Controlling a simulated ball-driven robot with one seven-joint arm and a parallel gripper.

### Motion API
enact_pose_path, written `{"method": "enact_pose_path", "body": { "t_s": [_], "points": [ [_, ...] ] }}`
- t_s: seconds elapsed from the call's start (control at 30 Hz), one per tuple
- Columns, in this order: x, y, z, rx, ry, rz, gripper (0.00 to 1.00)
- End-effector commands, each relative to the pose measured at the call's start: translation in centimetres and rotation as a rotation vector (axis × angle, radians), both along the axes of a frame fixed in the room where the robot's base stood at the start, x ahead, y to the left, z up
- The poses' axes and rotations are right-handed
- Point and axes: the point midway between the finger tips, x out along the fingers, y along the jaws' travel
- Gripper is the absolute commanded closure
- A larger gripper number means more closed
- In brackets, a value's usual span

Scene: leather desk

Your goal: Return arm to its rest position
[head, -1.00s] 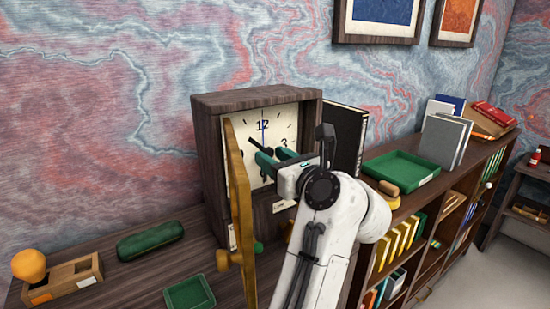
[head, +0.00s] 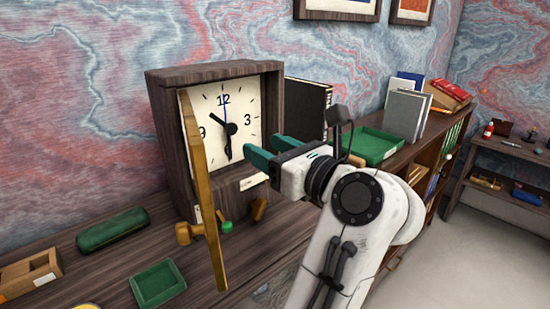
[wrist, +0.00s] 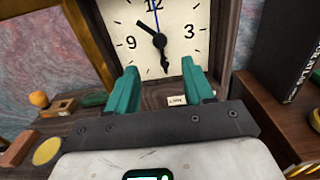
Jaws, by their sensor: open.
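My gripper (head: 268,153) has teal fingers, spread apart with nothing between them. In the head view it is in front of the lower right of the clock (head: 215,73), apart from the dial as far as I can tell. The clock has a dark wooden case, and its yellow-framed door (head: 205,190) stands open toward me. The dial (head: 240,115) has black hands, one toward the upper left and one near six, and a thin blue hand at twelve. In the wrist view the gripper's fingers (wrist: 161,85) point at the lower dial (wrist: 155,45).
A green case (head: 112,229), a small green tray (head: 158,284) and a wooden box (head: 30,274) lie on the desk to the left. A black book (head: 305,108) stands behind the gripper. A larger green tray (head: 375,146) and upright books (head: 405,112) are on the shelf to the right.

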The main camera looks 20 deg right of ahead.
Motion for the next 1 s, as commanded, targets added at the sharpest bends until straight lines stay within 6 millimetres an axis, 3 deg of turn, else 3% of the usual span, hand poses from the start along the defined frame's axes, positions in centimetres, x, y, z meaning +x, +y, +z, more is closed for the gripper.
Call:
{"method": "enact_pose_path", "body": {
  "t_s": [0.2,0.73,0.87,1.0],
  "points": [
    [-1.3,-0.4,0.0,0.0,0.0,0.0,0.48],
    [-1.4,-0.4,0.0,0.0,0.0,0.0,0.48],
    [-1.4,-1.4,-2.2,-0.22,0.01,-0.006,0.48],
    [-2.0,-3.3,-6.9,-0.654,0.041,0.023,0.48]
  ]
}}
